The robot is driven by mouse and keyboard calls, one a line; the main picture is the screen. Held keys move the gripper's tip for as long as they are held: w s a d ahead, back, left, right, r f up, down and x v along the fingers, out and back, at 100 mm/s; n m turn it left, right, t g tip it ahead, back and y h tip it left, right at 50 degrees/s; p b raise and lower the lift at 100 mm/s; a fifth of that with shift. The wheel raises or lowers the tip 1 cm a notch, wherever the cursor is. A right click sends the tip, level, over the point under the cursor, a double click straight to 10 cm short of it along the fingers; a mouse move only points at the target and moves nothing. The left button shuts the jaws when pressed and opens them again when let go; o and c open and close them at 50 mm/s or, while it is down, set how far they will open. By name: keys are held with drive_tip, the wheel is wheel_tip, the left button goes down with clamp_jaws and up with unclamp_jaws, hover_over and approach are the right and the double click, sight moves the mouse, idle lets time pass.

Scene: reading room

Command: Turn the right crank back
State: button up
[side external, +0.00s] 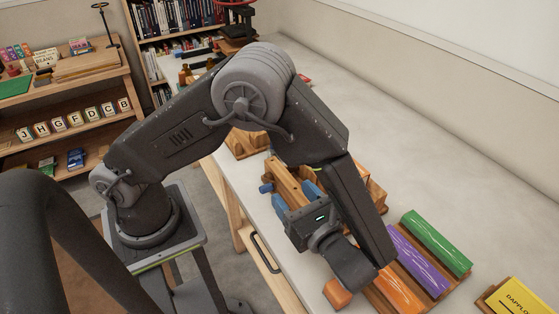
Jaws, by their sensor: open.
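A wooden apparatus (285,178) stands on the pale table below my forearm. My gripper (296,195) is beside its near end, with its two blue fingers spread apart. A small blue knob-like piece (266,188) sticks out at the apparatus's left side, just beyond the fingers; I cannot tell whether it belongs to a crank. No crank can be made out clearly, and my arm and gripper hide part of the apparatus. I cannot tell whether the fingers touch the wood.
Orange (397,292), purple (418,262) and green (436,241) blocks lie in a wooden holder to the right. An orange piece (337,293) sits near the front edge. A yellow card (517,300) is at lower right. The table (440,180) is clear behind the blocks.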

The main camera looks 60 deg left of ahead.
drive_tip(key=a+r, duration=0.4)
drive_tip(key=a, duration=0.3)
drive_tip(key=shift+w+a+r, duration=0.2)
drive_tip(key=shift+c, duration=0.2)
